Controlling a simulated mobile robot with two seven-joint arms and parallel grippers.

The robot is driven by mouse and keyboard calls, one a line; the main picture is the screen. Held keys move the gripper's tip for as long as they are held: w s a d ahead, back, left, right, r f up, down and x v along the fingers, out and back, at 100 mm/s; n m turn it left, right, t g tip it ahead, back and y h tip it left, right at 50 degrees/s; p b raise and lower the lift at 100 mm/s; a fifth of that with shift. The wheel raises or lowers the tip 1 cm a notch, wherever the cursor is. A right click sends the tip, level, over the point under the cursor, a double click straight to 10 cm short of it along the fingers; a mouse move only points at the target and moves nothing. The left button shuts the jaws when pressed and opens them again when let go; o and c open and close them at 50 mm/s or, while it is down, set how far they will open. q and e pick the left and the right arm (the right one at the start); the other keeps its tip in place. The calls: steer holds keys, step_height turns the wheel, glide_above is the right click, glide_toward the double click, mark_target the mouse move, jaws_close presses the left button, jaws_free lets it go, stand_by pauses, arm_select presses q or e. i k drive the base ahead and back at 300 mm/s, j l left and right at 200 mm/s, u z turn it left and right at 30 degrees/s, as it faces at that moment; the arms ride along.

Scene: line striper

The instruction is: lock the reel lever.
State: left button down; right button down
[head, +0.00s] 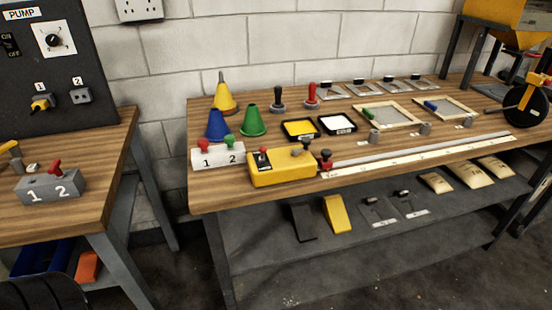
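A yellow box (282,168) sits at the front left of the long wooden bench. A small lever with a red tip (263,156) stands on a dark plate on top of it, and a grey knob (305,147) sits at its back right corner. A red knob (326,159) stands at its right end, where a pale ruled rail begins. I cannot tell for sure which part is the reel lever, or whether it is locked. A dark wheel with a yellow bracket (527,105) stands at the bench's right end. Neither of my grippers is in view.
Cones (254,121), paint trays (338,124) and framed screens (388,111) stand behind the box. A white block (217,155) marked 1 and 2 is at its left. The ruled rail (420,153) runs along the front edge. A lower shelf (270,255) holds wedges and bags.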

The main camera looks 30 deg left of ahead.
mark_target(263, 150)
steer(key=l+u, duration=0.1)
steer(key=u, duration=0.3)
steer(key=i+l+u, duration=0.1)
steer(key=u, duration=0.25)
steer(key=l+u, duration=0.2)
steer(key=u, duration=0.2)
steer(key=l+u, duration=0.15)
steer(key=u, duration=0.25)
steer(key=i, duration=0.05)
